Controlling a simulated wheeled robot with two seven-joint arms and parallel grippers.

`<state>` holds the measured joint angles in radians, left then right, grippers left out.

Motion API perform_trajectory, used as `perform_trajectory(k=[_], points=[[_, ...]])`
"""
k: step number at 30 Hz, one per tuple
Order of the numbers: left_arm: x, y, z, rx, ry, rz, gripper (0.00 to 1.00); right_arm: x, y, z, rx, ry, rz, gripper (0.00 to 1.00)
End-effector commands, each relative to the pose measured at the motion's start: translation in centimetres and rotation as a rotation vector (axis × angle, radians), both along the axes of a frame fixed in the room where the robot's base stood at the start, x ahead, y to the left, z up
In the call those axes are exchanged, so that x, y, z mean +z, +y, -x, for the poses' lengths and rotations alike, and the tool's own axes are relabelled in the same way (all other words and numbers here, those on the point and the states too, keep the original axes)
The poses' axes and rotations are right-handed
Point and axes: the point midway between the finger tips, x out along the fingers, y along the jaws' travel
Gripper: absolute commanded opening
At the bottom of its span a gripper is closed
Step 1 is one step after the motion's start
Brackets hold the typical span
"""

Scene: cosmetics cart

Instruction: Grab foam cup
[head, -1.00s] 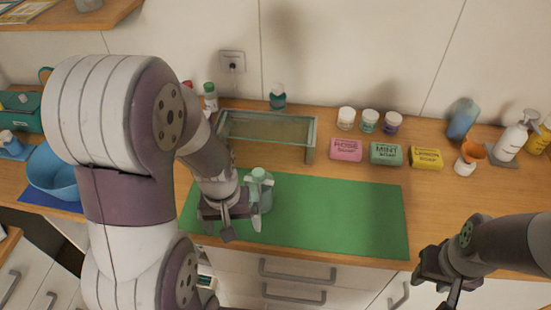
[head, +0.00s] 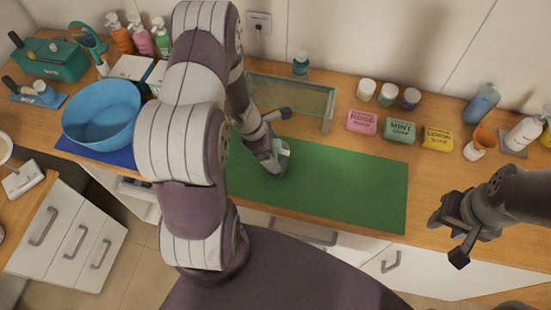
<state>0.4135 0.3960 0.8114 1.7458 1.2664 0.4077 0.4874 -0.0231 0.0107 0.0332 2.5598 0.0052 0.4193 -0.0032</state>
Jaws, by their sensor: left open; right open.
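A pale green, see-through container (head: 284,156) stands at the left part of the green mat (head: 340,185). My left gripper (head: 279,142) is open right at it and partly hides it. I cannot tell whether the fingers touch it. A small white cup (head: 474,153) with an orange cone-shaped part (head: 485,138) stands at the right of the counter. I cannot tell for sure which of these is the foam cup. My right gripper (head: 450,236) is open and empty, over the counter's front edge at the right.
A blue bowl (head: 100,112) is at the left. Most of the mat is clear.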

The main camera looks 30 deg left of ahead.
Motion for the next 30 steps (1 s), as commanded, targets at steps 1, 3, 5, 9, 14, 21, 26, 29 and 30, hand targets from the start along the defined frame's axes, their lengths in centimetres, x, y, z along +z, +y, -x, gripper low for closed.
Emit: perform_trajectory(k=[1, 3, 5, 9, 14, 21, 26, 29, 30], points=[[-0.5, -0.2, -0.1, 0.001, 0.001, 0.001, 1.00, 0.0, 0.0, 0.0, 0.000, 0.000, 0.000, 0.43], [-0.9, -0.3, -0.2, -0.001, 0.000, 0.000, 1.00, 0.0, 0.0, 0.0, 0.000, 0.000, 0.000, 0.43], [-0.9, -0.3, -0.2, -0.001, 0.000, 0.000, 1.00, 0.0, 0.0, 0.0, 0.000, 0.000, 0.000, 0.43], [-0.9, -0.3, -0.2, -0.001, 0.000, 0.000, 0.94, 0.0, 0.0, 0.0, 0.000, 0.000, 0.000, 0.43], [-0.9, -0.3, -0.2, -0.001, 0.000, 0.000, 0.41, 0.0, 0.0, 0.0, 0.000, 0.000, 0.000, 0.43], [-0.8, -0.3, -0.2, -0.001, -0.002, 0.000, 0.25, 0.0, 0.0, 0.0, 0.000, 0.000, 0.000, 0.43], [-0.6, -0.3, -0.2, -0.001, -0.002, 0.000, 0.25, 0.0, 0.0, 0.0, 0.000, 0.001, 0.000, 0.43], [-0.1, -0.3, -0.3, -0.001, -0.003, -0.001, 0.25, -0.1, 0.0, 0.0, 0.000, 0.001, 0.000, 0.43], [0.2, -0.3, -0.3, -0.002, -0.003, -0.001, 0.25, -0.1, 0.0, 0.0, 0.000, 0.001, 0.000, 0.43]])
